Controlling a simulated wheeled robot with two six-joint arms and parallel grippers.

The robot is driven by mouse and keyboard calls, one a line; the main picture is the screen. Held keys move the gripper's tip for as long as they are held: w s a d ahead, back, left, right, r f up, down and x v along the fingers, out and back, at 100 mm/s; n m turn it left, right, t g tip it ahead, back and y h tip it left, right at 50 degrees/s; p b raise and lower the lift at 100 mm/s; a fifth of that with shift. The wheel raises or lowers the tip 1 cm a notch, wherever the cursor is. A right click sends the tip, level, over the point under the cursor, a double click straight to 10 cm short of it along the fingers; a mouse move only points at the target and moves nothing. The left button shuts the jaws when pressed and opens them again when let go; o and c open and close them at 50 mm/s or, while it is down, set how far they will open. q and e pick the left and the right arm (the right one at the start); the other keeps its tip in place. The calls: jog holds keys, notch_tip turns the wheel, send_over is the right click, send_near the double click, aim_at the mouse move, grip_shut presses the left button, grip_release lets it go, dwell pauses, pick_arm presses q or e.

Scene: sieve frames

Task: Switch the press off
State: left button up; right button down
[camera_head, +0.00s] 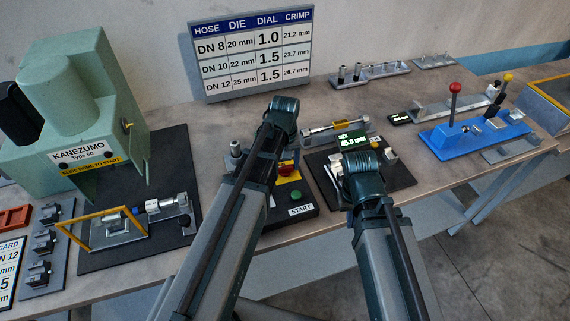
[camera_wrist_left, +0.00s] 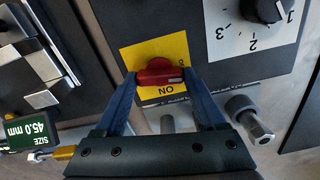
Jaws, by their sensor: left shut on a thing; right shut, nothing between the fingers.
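The press control box (camera_head: 309,211) stands mid-bench with a yellow plate, a red rotary switch (camera_head: 286,169) and a green START button (camera_head: 296,194). In the left wrist view the red switch (camera_wrist_left: 158,72) sits on the yellow plate (camera_wrist_left: 162,49), with ON printed below it, upside down. Another word on the plate is mostly hidden. My left gripper (camera_wrist_left: 160,78) is shut on the red switch, one finger at each end of its handle. The green press (camera_head: 78,105) stands at the left. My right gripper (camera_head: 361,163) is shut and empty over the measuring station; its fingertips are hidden.
A numbered dial (camera_wrist_left: 268,10) is beside the switch. A size display (camera_head: 353,140) reads 45.0 mm. A blue fixture (camera_head: 475,134) with a red-knobbed lever is at the right. A chart board (camera_head: 253,55) stands at the back. Bare bench lies behind the control box.

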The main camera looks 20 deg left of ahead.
aim_at(285, 166)
pick_arm(q)
jog(key=shift+n, duration=0.9)
jog(key=o, duration=1.3)
notch_tip(285, 166, up, 14)
jog(key=p, duration=1.4)
jog(key=shift+f, duration=0.1)
